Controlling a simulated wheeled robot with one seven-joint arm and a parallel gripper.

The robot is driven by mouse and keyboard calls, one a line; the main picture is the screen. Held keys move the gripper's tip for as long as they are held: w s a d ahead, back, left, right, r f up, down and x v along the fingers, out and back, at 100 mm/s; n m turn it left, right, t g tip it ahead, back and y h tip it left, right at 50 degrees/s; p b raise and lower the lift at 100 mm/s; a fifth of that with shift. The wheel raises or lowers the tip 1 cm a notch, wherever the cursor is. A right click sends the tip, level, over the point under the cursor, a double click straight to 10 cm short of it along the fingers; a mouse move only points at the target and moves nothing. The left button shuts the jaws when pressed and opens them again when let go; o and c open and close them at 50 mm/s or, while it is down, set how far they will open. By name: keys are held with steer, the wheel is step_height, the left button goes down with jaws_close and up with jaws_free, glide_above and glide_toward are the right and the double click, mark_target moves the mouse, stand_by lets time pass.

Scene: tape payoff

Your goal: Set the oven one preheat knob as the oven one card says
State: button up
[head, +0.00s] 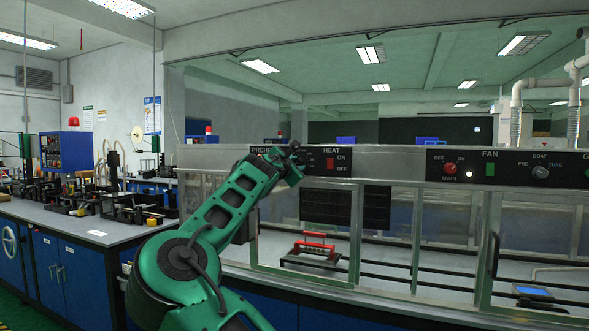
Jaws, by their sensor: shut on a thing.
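My gripper (297,156) is at the oven's black control panel (345,152), just left of the HEAT switch. It is shut on the preheat knob, by the PREHEAT label (262,149), which is partly covered. The knob itself is hidden behind my gripper, so its pointer and setting cannot be read. Part of a dial scale shows just right of my gripper. I cannot make out an oven one card in this view.
The red HEAT switch (330,164) is close right of my gripper. Further right are the red MAIN knob (449,169), the green FAN switch (490,169) and a COAT/PRE/CURE knob (540,172). A red-handled item (316,246) sits behind the framed front. A cluttered workbench (90,226) stands left.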

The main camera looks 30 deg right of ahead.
steer(key=shift+r+m, duration=0.1)
steer(key=shift+m, duration=0.2)
steer(key=m, duration=0.9)
steer(key=shift+m+h, duration=0.3)
steer(key=shift+h, duration=0.1)
steer(key=m, duration=0.9)
steer(key=shift+f+m+g+h, duration=0.25)
steer(key=shift+m+g+h, duration=0.05)
steer(key=shift+m+h, duration=0.1)
steer(key=shift+f+m+g, duration=0.1)
steer(key=shift+m+g, duration=0.3)
steer(key=shift+m, duration=2)
steer(key=shift+w+a, duration=0.1)
